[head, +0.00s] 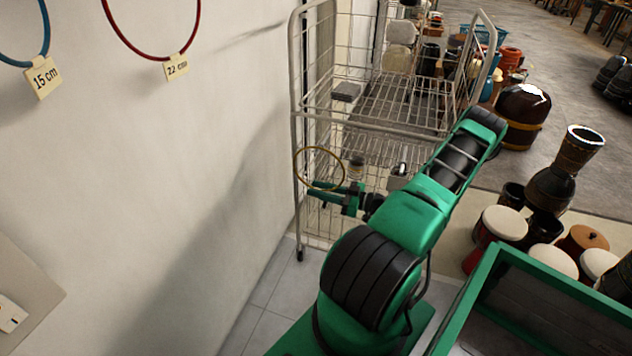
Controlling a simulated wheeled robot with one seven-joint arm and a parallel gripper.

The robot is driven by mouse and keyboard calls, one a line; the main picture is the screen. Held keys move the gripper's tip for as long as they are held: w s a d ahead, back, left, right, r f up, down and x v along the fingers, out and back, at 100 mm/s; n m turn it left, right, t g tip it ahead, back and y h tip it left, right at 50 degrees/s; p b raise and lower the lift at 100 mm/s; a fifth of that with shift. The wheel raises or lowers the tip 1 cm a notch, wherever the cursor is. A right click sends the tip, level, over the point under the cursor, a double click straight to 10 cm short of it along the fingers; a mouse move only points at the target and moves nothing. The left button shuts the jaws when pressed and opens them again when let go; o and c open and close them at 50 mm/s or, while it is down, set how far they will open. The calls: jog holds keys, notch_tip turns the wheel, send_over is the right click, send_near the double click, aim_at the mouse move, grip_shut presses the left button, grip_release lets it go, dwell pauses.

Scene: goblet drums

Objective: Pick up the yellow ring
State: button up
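The yellow ring (319,147) is a thin, upright hoop in front of the wire rack, a little left of the picture's middle. My gripper (322,192) is at the ring's lower edge, with its green fingers pointing left. The ring's lower edge overlaps the fingers in the picture. The fingers look slightly apart, but I cannot tell whether they are shut on the ring or only beside it. What carries the ring is too small to make out.
The wire rack (297,118) stands behind my gripper, against the white wall (150,190). A red ring (143,56) and a blue ring (45,30) hang on the wall with size tags. Several drums (553,190) stand on the floor at the right.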

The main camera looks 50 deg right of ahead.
grip_shut()
jog(key=shift+r, duration=0.5)
jog(key=r, duration=0.3)
jog(key=shift+a+r, duration=0.2)
jog(key=shift+r, duration=0.05)
jog(key=s+a+r, duration=0.3)
jog(key=a+r, duration=0.3)
jog(key=a, duration=0.5)
jog(key=shift+r, duration=0.25)
